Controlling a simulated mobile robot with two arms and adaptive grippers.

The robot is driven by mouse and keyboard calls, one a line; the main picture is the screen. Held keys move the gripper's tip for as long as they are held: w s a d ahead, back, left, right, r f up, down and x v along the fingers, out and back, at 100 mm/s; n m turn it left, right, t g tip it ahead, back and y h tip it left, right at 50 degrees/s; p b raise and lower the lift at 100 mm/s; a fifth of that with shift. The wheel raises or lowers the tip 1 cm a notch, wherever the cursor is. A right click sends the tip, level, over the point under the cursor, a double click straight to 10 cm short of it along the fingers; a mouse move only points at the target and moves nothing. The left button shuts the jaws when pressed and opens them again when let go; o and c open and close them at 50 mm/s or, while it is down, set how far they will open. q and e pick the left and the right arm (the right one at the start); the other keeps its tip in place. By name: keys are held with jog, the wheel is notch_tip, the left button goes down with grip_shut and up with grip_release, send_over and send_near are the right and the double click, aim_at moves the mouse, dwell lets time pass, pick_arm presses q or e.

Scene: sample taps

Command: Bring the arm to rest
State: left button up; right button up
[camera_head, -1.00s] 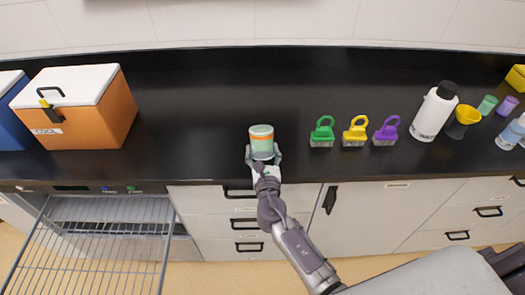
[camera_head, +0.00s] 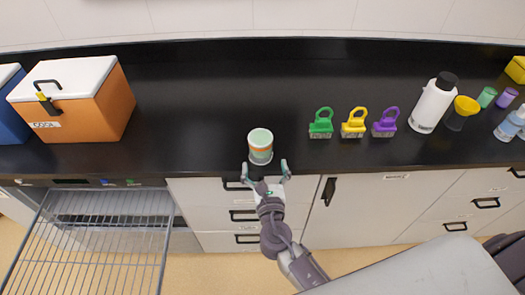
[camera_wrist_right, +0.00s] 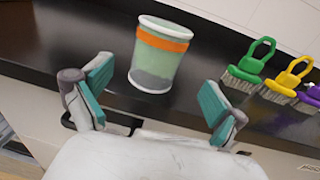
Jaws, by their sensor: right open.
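My right gripper (camera_head: 266,171) is open and empty in front of the black counter's front edge. Its two teal-padded fingers also show in the right wrist view (camera_wrist_right: 155,98), spread wide apart. A pale green cup with an orange band (camera_head: 260,146) stands upright on the counter near that edge, just beyond the fingertips and apart from them. The cup also shows in the right wrist view (camera_wrist_right: 158,55), with a grey lower part. My left gripper is not in view.
Green (camera_head: 321,123), yellow (camera_head: 354,123) and purple (camera_head: 385,122) brushes stand right of the cup. A white bottle (camera_head: 433,103) stands farther right. An orange cooler (camera_head: 103,105) is at left. A wire rack (camera_head: 95,240) juts out below the counter at lower left.

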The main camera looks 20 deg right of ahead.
jog(key=shift+s+a, duration=0.15)
jog(key=shift+s, duration=0.7)
jog(key=shift+s+a, duration=0.15)
jog(key=shift+s, duration=0.65)
jog(key=s+d+f+m+g+y, duration=0.1)
jog(key=s+f+m+g, duration=0.25)
jog(key=f, duration=0.65)
jog(key=s+d+f+m+g, duration=0.15)
jog(key=s+f+m, duration=0.25)
jog(key=f, duration=0.6)
jog(key=s+f+m+g+y, duration=0.1)
jog(key=s+f+m+g, duration=0.25)
jog(key=f, duration=0.65)
jog(key=s+d+f+m+g, duration=0.2)
jog(key=s+f+m, duration=0.3)
jog(key=s, duration=0.4)
jog(key=s+d+f+m+g+y, duration=0.1)
jog(key=s+d+f+m+g, duration=0.1)
jog(key=s+f+m, duration=0.4)
jog(key=s+d+f+m+g, duration=0.2)
jog(key=s+f+m, duration=0.4)
jog(key=s+m, duration=0.3)
jog(key=s+g, duration=0.1)
jog(key=s, duration=0.3)
jog(key=shift+s+d+g, duration=0.15)
jog(key=shift+s+g, duration=0.1)
jog(key=shift+g, duration=0.1)
